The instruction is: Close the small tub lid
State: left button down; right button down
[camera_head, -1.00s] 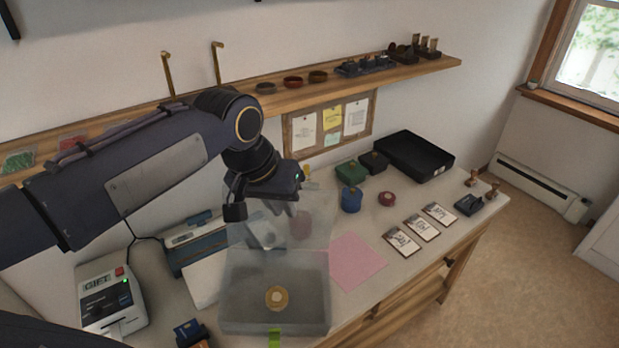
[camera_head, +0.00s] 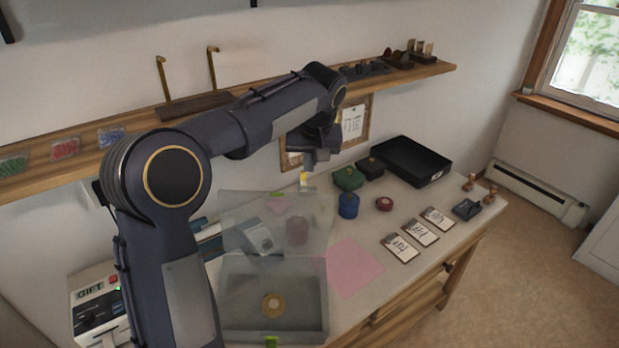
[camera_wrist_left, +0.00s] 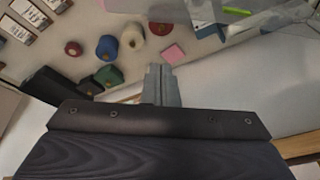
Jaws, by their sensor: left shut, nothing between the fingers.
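The small tub (camera_head: 228,318) is a clear grey box on the table in the head view, with a round cream-and-gold item (camera_head: 272,304) inside. Its translucent lid (camera_head: 318,215) stands open, tilted up at the tub's back edge; things behind show through it. A green tab (camera_head: 271,341) is at the tub's front. My left gripper (camera_head: 308,164) is shut and empty, above and behind the lid's upper right, apart from it. Its closed fingers (camera_wrist_left: 162,86) show in the left wrist view. My right gripper is not in view.
A pink sheet (camera_head: 353,268) lies right of the tub. Behind are a blue round container (camera_head: 348,206), a green box (camera_head: 348,178), a red roll (camera_head: 384,204) and a black tray (camera_head: 412,160). A wooden shelf (camera_head: 250,98) runs along the wall behind my left arm.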

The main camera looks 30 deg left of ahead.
pick_arm(q)
jog(key=shift+s+d+f+p, duration=0.2)
jog(key=shift+s+d+f, duration=0.2)
jog(key=shift+s+f, duration=0.25)
jog(key=shift+s+d+f+p, duration=0.15)
jog(key=shift+s+d+f, duration=0.25)
jog(key=shift+s, duration=0.4)
